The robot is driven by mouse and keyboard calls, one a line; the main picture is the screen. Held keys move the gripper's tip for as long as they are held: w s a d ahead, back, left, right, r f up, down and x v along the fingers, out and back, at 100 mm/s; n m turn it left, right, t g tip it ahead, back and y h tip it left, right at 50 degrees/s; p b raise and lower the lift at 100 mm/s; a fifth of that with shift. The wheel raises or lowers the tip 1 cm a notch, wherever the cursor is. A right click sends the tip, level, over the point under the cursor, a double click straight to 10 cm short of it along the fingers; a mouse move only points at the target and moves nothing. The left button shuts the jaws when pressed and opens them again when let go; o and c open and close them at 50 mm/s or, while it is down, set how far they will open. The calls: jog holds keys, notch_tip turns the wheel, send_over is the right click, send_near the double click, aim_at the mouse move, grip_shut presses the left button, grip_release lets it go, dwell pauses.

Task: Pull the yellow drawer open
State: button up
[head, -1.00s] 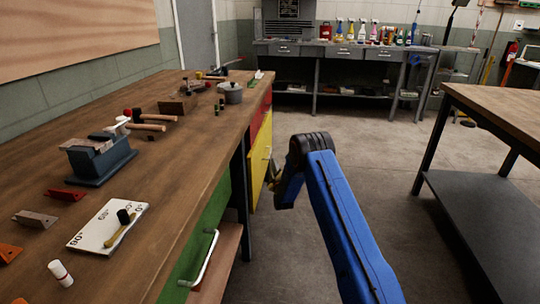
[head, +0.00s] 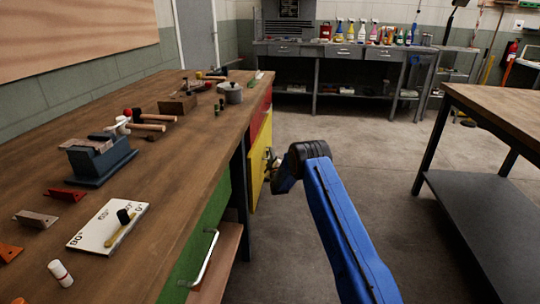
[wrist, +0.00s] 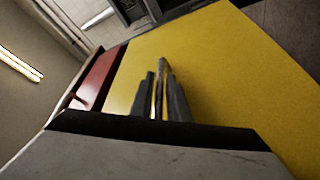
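The yellow drawer (head: 256,175) is in the side of the left workbench, between the red and green fronts. Its front looks flush with the bench in the head view and fills much of the wrist view (wrist: 220,75). Its metal handle (wrist: 162,68) runs up between my fingers in the wrist view. My gripper (wrist: 161,100) is at the handle, one finger on each side. Slivers of yellow show between fingers and handle, so the fingers look slightly open and not clamped. In the head view, my gripper (head: 273,170) is partly hidden by my blue wrist.
The green drawer (head: 200,235) with its pale handle is nearer, and the red front (head: 262,108) is farther along. Tools and a vise (head: 98,160) stand on the workbench (head: 170,175). Open floor (head: 370,160) lies between it and the right table (head: 500,105).

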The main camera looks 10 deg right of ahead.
grip_shut()
jog(key=s+d, duration=0.4)
jog(key=d, duration=0.8)
jog(key=s+d, duration=0.4)
jog(key=d, duration=0.9)
jog(key=shift+s, duration=0.1)
jog(key=shift+o, duration=0.9)
grip_release()
jog(key=v, duration=1.7)
jog(key=shift+s, duration=0.2)
jog(key=shift+a, duration=0.1)
